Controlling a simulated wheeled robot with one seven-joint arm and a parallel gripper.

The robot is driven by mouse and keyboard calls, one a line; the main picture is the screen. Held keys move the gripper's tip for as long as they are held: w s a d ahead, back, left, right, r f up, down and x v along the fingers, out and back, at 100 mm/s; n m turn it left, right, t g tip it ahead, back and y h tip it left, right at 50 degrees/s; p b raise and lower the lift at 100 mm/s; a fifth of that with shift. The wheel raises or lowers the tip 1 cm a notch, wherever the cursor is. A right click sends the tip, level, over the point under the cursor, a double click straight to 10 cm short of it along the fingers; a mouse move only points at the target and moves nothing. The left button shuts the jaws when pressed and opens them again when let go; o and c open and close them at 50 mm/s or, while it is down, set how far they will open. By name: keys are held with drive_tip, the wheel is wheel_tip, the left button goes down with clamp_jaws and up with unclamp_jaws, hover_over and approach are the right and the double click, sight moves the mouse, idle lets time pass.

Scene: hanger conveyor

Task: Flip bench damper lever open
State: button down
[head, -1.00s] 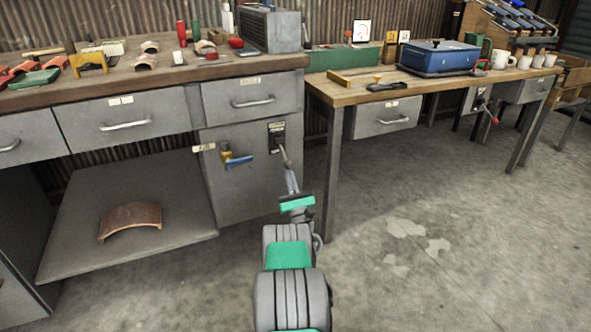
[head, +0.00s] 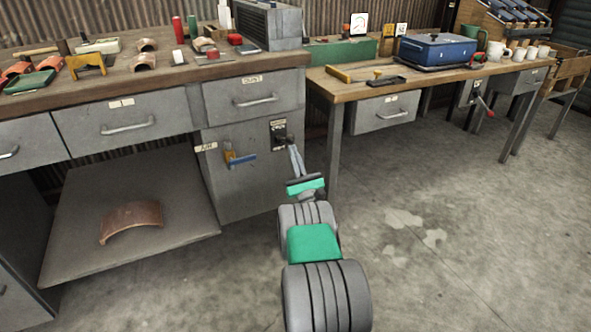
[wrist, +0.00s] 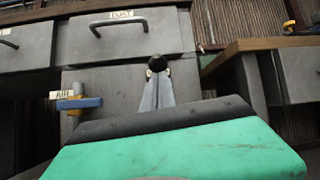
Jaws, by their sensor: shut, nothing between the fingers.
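A small dark plate (head: 278,128) with light lettering is on the grey cabinet front, below the right drawer. A round black knob (wrist: 156,62), likely the end of the damper lever, shows just beyond my fingertips in the wrist view. The knob hides most of the lever behind it, so its exact position is unclear. My gripper (head: 291,146) is shut and empty, its tips in front of the plate's lower right edge. The fingers also show in the wrist view (wrist: 157,74), pointing at the knob. I cannot tell whether they touch it.
A blue-handled valve (head: 240,160) beside an "AIR" tag sticks out left of the plate. Drawer handles (head: 255,101) protrude above. The right-hand table's leg (head: 333,155) stands close to the right of my gripper. A red-tipped lever (head: 488,110) is farther right. The floor is clear.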

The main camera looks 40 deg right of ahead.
drive_tip(key=shift+w+d+r+p, duration=0.1)
drive_tip(key=shift+r+p, duration=0.1)
drive_tip(key=shift+r, duration=0.6)
drive_tip(key=shift+w+d+r+p, duration=0.1)
drive_tip(key=shift+r+p, duration=0.05)
drive_tip(key=shift+r, duration=0.65)
wheel_tip(320, 180, down, 7)
drive_tip(key=b, duration=0.4)
drive_tip(key=s+a+r+p, duration=0.2)
drive_tip(key=s+r, duration=0.1)
drive_tip(key=s, duration=0.6)
drive_tip(key=shift+s+a, duration=0.15)
drive_tip(key=shift+s, duration=0.15)
